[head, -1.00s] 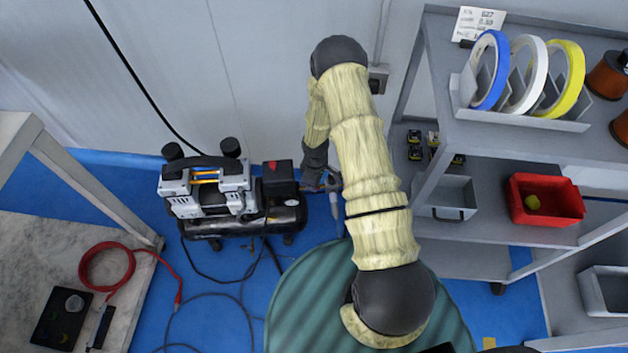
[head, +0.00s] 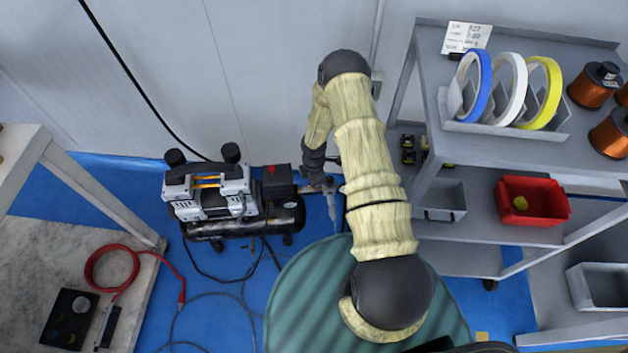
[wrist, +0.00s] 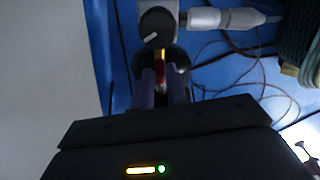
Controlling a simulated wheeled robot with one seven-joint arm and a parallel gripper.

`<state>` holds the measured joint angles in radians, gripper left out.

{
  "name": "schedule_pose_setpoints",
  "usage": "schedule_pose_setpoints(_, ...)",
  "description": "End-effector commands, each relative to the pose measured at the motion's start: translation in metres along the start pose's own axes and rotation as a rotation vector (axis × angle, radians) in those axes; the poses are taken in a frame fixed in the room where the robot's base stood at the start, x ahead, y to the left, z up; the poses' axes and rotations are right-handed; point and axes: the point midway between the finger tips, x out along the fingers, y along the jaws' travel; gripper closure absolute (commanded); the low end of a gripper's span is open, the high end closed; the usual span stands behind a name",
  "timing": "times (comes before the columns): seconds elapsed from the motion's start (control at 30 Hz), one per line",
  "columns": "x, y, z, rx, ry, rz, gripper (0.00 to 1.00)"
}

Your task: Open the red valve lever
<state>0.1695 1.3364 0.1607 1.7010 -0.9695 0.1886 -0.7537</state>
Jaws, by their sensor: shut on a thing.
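The red valve lever (wrist: 160,62) shows as a small red and orange strip between my fingers in the wrist view. It sits just below a round dark-faced fitting (wrist: 157,24) with a pale pointer. My gripper (wrist: 161,82) is shut on the lever, with a finger on each side of it. Much of the lever is hidden by the fingers. In the head view my gripper (head: 322,184) is at the right end of the compressor (head: 235,205), and I cannot make out the lever there.
A grey metal fitting (wrist: 225,18) runs right from the valve area. Hoses and cables (head: 215,295) lie on the blue floor. A green ribbed round surface (head: 300,300) is below my arm. A grey shelf (head: 470,150) stands on the right and a table (head: 40,255) on the left.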

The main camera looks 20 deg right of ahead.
Motion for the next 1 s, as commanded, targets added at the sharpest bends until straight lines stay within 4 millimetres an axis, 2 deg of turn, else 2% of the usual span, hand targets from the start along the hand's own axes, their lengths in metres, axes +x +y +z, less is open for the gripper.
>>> schedule_pose_setpoints(0.37, 0.001, -0.002, -0.001, -0.008, 0.001, -0.005, 1.00)
schedule_pose_setpoints(0.4, 0.001, -0.002, -0.001, -0.007, 0.000, -0.004, 0.77)
schedule_pose_setpoints(0.47, 0.001, -0.002, -0.001, -0.007, 0.000, -0.004, 0.66)
schedule_pose_setpoints(0.5, 0.001, -0.001, 0.000, -0.006, 0.000, -0.003, 0.64)
schedule_pose_setpoints(0.8, -0.002, 0.000, 0.001, -0.004, -0.001, 0.000, 0.64)
schedule_pose_setpoints(1.0, -0.022, 0.001, 0.001, -0.003, -0.001, 0.001, 0.64)
